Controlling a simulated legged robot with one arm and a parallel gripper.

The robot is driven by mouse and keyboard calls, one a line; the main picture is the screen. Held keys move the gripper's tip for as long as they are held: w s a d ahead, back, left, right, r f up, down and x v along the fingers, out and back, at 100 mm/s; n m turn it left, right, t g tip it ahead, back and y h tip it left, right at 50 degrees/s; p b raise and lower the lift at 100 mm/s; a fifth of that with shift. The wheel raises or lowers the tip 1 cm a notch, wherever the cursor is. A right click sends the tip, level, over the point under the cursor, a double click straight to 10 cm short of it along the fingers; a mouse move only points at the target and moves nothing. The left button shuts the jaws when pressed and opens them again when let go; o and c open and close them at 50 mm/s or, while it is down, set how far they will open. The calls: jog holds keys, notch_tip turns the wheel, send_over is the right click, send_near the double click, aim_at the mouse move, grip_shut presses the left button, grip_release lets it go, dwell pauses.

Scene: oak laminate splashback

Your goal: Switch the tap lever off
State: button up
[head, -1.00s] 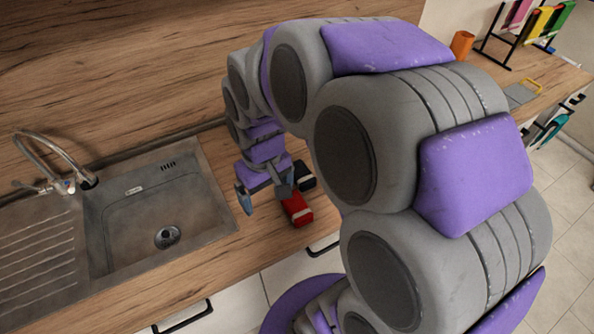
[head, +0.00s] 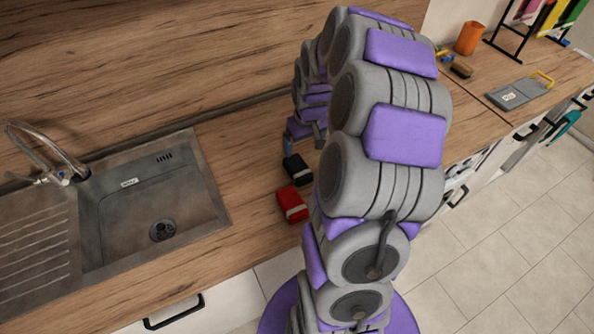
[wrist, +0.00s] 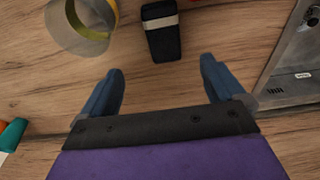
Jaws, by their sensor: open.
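The chrome tap (head: 42,142) stands at the back left of the sink in the head view, with its curved spout rising. Its small lever (head: 45,179) sits low at the base by a blue mark; its exact setting is too small to tell. My gripper (wrist: 160,88) is open and empty in the wrist view, its two blue fingers spread over the wooden counter. In the head view it is partly hidden by my arm, to the right of the sink and well away from the tap. The tap is not in the wrist view.
A black block (head: 297,168) and a red block (head: 292,204) lie on the counter near my gripper. An orange cup (head: 469,38) stands far right. Counter between sink and blocks is clear.

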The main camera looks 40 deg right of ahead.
send_over(298, 167)
jog(key=s+d, duration=0.1)
jog(key=f, duration=0.3)
jog(key=f+b, duration=0.1)
jog(key=f, duration=0.2)
jog(key=shift+s+d, duration=0.2)
jog(key=a+f, duration=0.2)
jog(key=a, duration=0.1)
jog(key=shift+w+f, duration=0.15)
jog(key=shift+w, duration=0.2)
jog(key=d+f, duration=0.1)
jog(key=d+f+b, duration=0.1)
jog(key=f, duration=0.1)
jog(key=w+d+f, duration=0.1)
jog(key=f, duration=0.1)
jog(key=shift+b, duration=0.4)
jog(key=shift+a, duration=0.6)
jog(key=shift+a+r, duration=0.2)
jog(key=shift+a, duration=0.3)
jog(key=shift+c, duration=2)
jog(key=shift+d+f, duration=0.1)
jog(key=shift+d, duration=0.55)
jog(key=c, duration=0.5)
jog(key=shift+s, duration=0.1)
jog(key=shift+c, duration=1.2)
jog(key=shift+a, duration=0.15)
